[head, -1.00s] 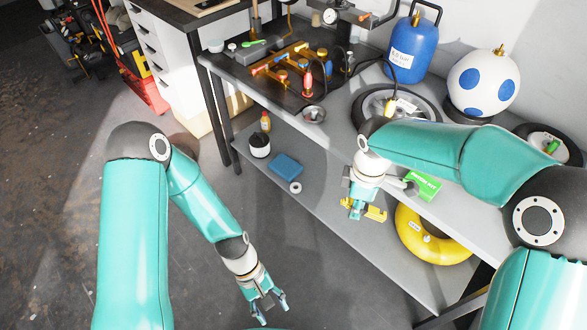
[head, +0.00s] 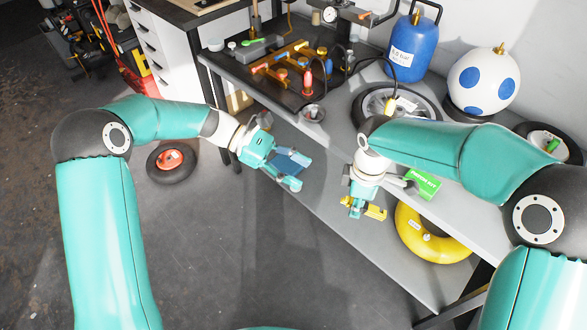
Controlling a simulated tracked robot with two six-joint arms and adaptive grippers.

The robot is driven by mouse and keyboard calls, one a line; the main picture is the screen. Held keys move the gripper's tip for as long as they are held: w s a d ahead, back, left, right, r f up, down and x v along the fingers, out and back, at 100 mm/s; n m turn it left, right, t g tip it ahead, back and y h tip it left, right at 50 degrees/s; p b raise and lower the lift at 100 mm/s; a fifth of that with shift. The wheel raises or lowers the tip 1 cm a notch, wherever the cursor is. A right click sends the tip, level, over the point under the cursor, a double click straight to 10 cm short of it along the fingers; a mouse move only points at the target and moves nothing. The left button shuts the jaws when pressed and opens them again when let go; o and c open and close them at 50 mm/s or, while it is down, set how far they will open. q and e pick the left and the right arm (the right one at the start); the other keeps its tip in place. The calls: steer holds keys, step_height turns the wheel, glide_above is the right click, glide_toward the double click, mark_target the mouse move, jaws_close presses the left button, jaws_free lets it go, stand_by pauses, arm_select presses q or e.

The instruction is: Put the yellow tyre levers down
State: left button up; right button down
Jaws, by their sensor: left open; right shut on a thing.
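The yellow tyre levers (head: 376,211) are in my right gripper (head: 356,208), which is shut on them. It holds them in front of the bench's front edge, to the left of the yellow inner tube (head: 432,240). Part of the levers is hidden by the fingers. My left gripper (head: 293,170) is open over the lower shelf (head: 325,188). A blue box (head: 288,161) shows between its fingers; I cannot tell whether they touch it.
A green box (head: 423,184) lies near the bench edge beside my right wrist. A wheel (head: 398,105), a blue tank (head: 414,50) and a white, blue-spotted ball (head: 484,84) stand behind. A red-hubbed wheel (head: 172,161) lies on the floor.

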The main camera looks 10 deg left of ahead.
mark_target(343, 196)
arm_select(q)
steer(key=x, duration=1.1)
steer(key=shift+s+d+f, duration=0.15)
steer(key=shift+f, duration=0.05)
jaws_close()
arm_select(e)
steer(key=c, duration=0.9)
jaws_free()
